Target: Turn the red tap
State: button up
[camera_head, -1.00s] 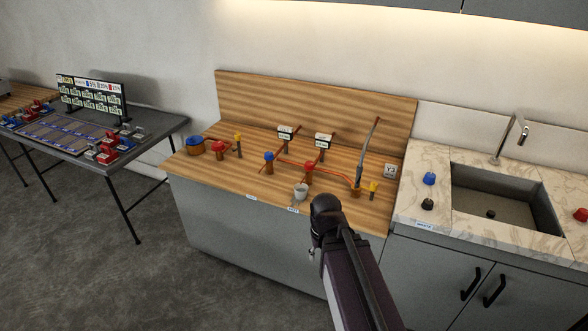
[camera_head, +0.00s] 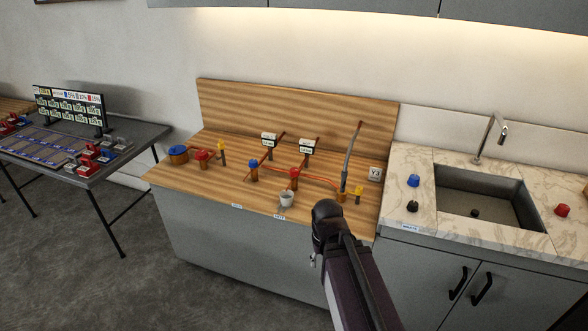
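Red taps show in several places in the head view. One red tap (camera_head: 294,174) stands mid-counter on a copper pipe, behind a white cup (camera_head: 286,199). Another red tap (camera_head: 202,155) sits at the counter's left, between a blue tap (camera_head: 178,153) and a yellow one (camera_head: 222,147). A red knob (camera_head: 562,210) is on the marble right of the sink. My dark arm rises from the bottom, its rounded black joint in front of the counter's front edge, right of the cup. My gripper's fingers do not show.
A sink (camera_head: 480,205) with a tall faucet is at right. A dark table (camera_head: 140,137) stands at left. Grey floor is clear at lower left.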

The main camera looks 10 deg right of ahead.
aim_at(562, 211)
jog(key=i, duration=0.9)
jog(key=u, duration=0.05)
